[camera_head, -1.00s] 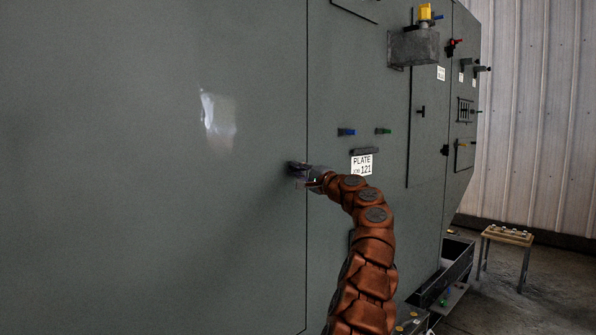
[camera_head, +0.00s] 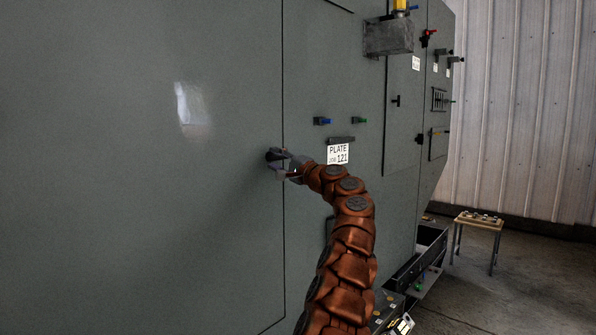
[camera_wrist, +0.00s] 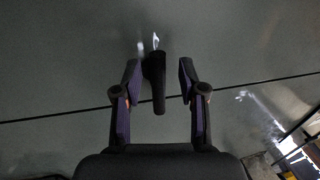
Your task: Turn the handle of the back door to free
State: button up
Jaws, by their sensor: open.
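The back door (camera_head: 140,200) is a large grey panel filling the left of the head view, closed along a straight vertical seam. Its black handle (camera_wrist: 157,82) shows in the wrist view, lying across the seam line between my two fingers. My gripper (camera_head: 277,163) is open at the handle, beside the seam, in the head view. In the wrist view my gripper (camera_wrist: 158,85) has one finger on each side of the handle, with a gap on both sides. In the head view the fingers mostly hide the handle.
Right of the seam are a blue knob (camera_head: 323,121), a green knob (camera_head: 360,121) and a white plate label (camera_head: 338,154). A grey box (camera_head: 389,37) sticks out higher up. A small table (camera_head: 480,222) stands on the floor at right, and an open drawer-like tray (camera_head: 408,272) lies low near my arm.

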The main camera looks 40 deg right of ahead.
jog(key=shift+s+f, duration=0.2)
jog(key=shift+s, duration=0.5)
jog(key=shift+s+d, duration=0.15)
jog(key=shift+s, duration=0.25)
jog(key=shift+v, duration=1.15)
jog(key=v, duration=0.5)
jog(key=shift+d+f, duration=0.3)
jog(key=shift+s+a, duration=0.15)
jog(key=shift+s, duration=0.1)
